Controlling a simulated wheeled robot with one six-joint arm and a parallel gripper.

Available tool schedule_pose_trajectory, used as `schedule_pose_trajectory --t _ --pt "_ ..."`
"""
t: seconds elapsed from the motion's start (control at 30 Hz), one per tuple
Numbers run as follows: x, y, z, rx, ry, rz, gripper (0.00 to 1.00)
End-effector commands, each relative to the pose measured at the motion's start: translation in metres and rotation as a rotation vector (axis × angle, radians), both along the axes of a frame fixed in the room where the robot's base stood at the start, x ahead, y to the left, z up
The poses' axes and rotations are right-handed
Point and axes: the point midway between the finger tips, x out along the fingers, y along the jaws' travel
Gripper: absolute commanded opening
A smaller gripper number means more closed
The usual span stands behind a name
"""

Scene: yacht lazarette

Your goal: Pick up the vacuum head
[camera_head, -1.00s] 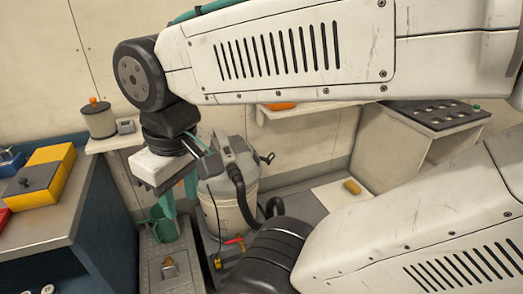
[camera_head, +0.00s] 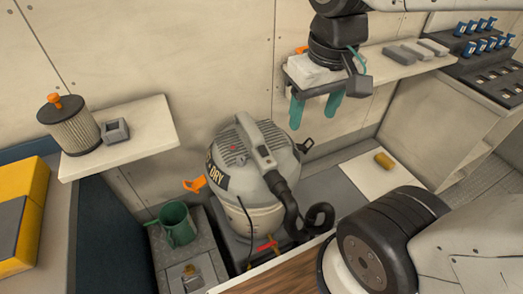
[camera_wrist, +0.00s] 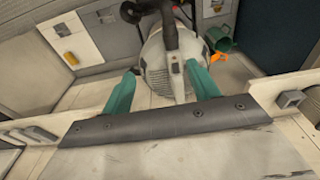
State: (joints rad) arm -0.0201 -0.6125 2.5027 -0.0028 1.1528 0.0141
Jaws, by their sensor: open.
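The vacuum head (camera_head: 238,150) is the grey domed top of a wet-and-dry vacuum, with a raised carrying handle (camera_head: 257,148). It sits on the pale canister (camera_head: 256,213). An orange latch (camera_head: 195,184) stands out at its left, and a black hose (camera_head: 290,206) curls at its front. My gripper (camera_head: 316,112) is open and empty, teal fingers pointing down, above and to the right of the vacuum head in the head view. In the wrist view, the vacuum head (camera_wrist: 156,68) shows between the spread fingers of my gripper (camera_wrist: 162,90), beyond them and apart.
A wall shelf (camera_head: 120,138) with a filter (camera_head: 69,124) is at left. A green jug (camera_head: 178,225) stands beside the vacuum. Another shelf (camera_head: 400,66) with grey blocks is behind my gripper. A yellow sponge (camera_head: 384,160) lies on a white panel at right.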

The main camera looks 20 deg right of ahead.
Motion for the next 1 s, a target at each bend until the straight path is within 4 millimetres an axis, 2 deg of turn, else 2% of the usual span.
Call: schedule_pose_trajectory --t 0.1,0.27,0.4,0.5,0.7,1.0 --pt "0.045 0.001 -0.014 0.002 0.029 -0.008 0.6" --pt "0.107 0.005 -0.044 0.002 0.055 -0.018 0.6" --pt "0.157 0.013 -0.082 0.002 0.074 -0.02 0.6" --pt "0.185 0.018 -0.111 0.003 0.085 -0.022 0.6" --pt "0.218 0.027 -0.153 0.001 0.097 -0.022 0.6" --pt "0.226 0.03 -0.185 0.001 0.101 -0.022 0.6"
